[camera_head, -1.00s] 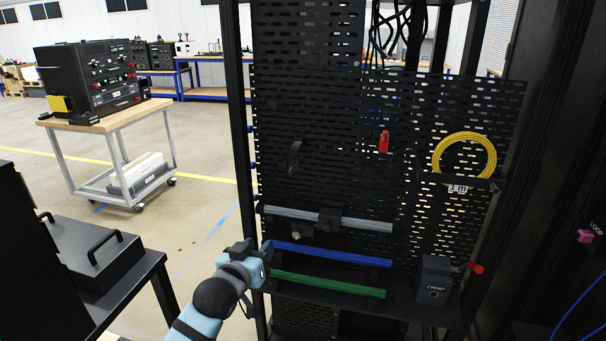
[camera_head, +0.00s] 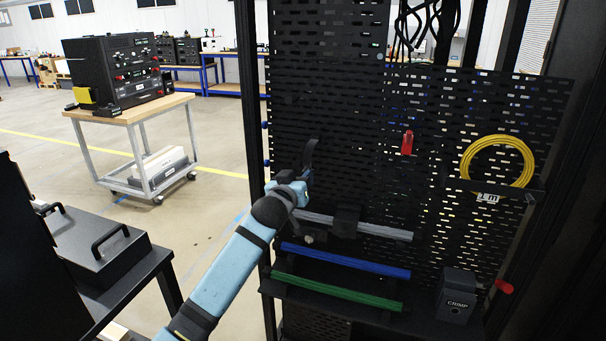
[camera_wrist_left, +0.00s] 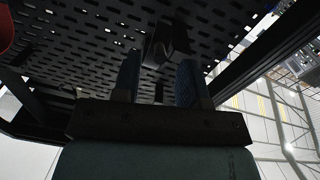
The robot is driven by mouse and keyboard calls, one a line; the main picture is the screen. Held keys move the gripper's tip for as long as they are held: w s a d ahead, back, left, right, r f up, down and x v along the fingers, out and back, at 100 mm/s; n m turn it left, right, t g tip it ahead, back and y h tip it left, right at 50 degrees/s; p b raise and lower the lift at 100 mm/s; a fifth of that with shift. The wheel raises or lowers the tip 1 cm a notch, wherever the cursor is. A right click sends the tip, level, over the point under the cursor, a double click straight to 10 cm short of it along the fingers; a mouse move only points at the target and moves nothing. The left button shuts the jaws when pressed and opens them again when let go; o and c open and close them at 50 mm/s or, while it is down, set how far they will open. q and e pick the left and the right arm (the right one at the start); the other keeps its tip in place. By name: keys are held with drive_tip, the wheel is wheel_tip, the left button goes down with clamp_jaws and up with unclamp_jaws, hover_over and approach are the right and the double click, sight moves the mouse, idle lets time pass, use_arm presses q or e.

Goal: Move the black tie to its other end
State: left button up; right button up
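A black curved strap-like piece (camera_head: 311,154), which looks like the black tie, stands out from the perforated panel (camera_head: 340,120) left of its middle. My left gripper (camera_head: 303,181) is just below and in front of it. In the left wrist view my left gripper's blue-grey fingers (camera_wrist_left: 160,80) are apart, with a gap between them. A dark piece (camera_wrist_left: 165,40) shows at and beyond the fingertips, and I cannot tell whether they touch it. A grey bar (camera_head: 375,230) with a black block (camera_head: 346,220) on it lies below the gripper. My right gripper is not in view.
Blue (camera_head: 345,260) and green (camera_head: 340,290) bars lie below the grey one. A box marked CRIMP (camera_head: 457,294) stands lower right. A yellow cable coil (camera_head: 498,160) and a red item (camera_head: 407,143) hang on the panel.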

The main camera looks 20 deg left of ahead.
use_arm(q)
drive_tip(key=shift+w+d, duration=0.1)
drive_tip(key=shift+w, duration=1.15)
